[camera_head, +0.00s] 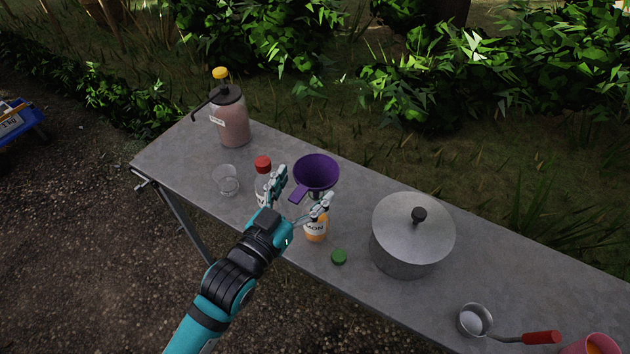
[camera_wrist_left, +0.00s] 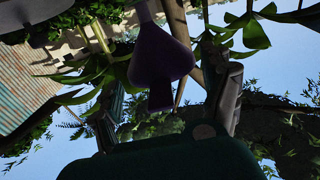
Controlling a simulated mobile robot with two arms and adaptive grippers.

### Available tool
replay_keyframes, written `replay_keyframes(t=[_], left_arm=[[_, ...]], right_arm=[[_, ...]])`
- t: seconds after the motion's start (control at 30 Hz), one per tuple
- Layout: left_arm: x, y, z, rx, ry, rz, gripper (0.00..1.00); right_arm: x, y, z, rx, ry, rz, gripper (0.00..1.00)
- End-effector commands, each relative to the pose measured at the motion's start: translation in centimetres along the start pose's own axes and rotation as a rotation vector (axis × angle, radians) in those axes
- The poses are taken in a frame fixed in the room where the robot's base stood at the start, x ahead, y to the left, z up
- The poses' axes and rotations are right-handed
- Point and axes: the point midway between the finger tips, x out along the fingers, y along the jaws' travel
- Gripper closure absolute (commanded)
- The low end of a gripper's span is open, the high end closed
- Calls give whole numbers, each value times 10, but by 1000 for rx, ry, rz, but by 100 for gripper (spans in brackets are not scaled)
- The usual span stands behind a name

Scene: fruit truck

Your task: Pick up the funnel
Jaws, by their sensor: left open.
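The purple funnel (camera_head: 317,171) stands in the top of a bottle with orange contents (camera_head: 315,232) on the grey table, its handle tab pointing toward my arm. My left gripper (camera_head: 303,188) is open and empty, with its fingers on either side of the handle tab. In the left wrist view, the funnel (camera_wrist_left: 160,62) hangs dark between the two spread fingers. Whether a finger touches it cannot be told. My gripper's fingers hide part of the bottle's neck. My right gripper is not in view.
A red-capped bottle (camera_head: 263,178) stands close left of the gripper, with a clear glass (camera_head: 226,181) further left. A green cap (camera_head: 339,257) lies in front of the orange bottle. A lidded pot (camera_head: 410,252) stands to the right. A pump dispenser (camera_head: 232,121) is at the far left.

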Motion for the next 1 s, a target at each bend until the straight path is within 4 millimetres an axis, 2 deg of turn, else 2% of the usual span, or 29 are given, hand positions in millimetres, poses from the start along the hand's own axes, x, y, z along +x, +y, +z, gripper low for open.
replay_keyframes(t=[0.03, 0.2, 0.43, 0.67, 0.87, 1.0], left_arm=[[9, 0, -5, -1, 1, 0, 19], [24, 0, -2, -1, 1, 0, 19], [24, 0, -1, -1, 1, 0, 19], [24, 0, -1, -1, 0, 0, 49], [24, 0, -1, -1, 1, 0, 50], [25, 0, -11, 0, 4, 0, 50]], right_arm=[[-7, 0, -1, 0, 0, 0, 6], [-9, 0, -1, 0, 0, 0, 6], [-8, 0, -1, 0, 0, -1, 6], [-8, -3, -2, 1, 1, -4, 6], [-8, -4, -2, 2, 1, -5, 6], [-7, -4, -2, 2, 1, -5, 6]])
